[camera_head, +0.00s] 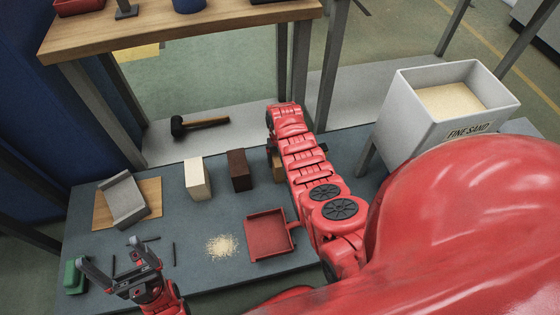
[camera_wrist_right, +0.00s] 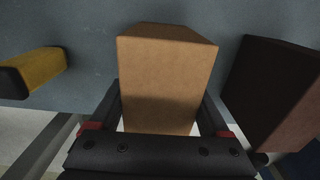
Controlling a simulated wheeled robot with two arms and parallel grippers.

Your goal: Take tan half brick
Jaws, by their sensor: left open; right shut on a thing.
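The tan half brick (camera_wrist_right: 166,70) stands between the two fingers of my right gripper (camera_wrist_right: 160,108) in the right wrist view, and the gripper is shut on it. In the head view only a sliver of the tan half brick (camera_head: 277,167) shows beside my right arm, which hides the rest and most of the right gripper. I cannot tell whether the brick is clear of the table. My left gripper (camera_head: 108,251) is open and empty over the table's front left, well away from the brick.
A dark brown brick (camera_head: 239,170) stands close left of the tan one, and a cream brick (camera_head: 198,178) farther left. A red dustpan-like tray (camera_head: 268,237), a sand pile (camera_head: 222,246) and a grey angled block (camera_head: 123,199) share the table. A sand bin (camera_head: 412,112) stands right.

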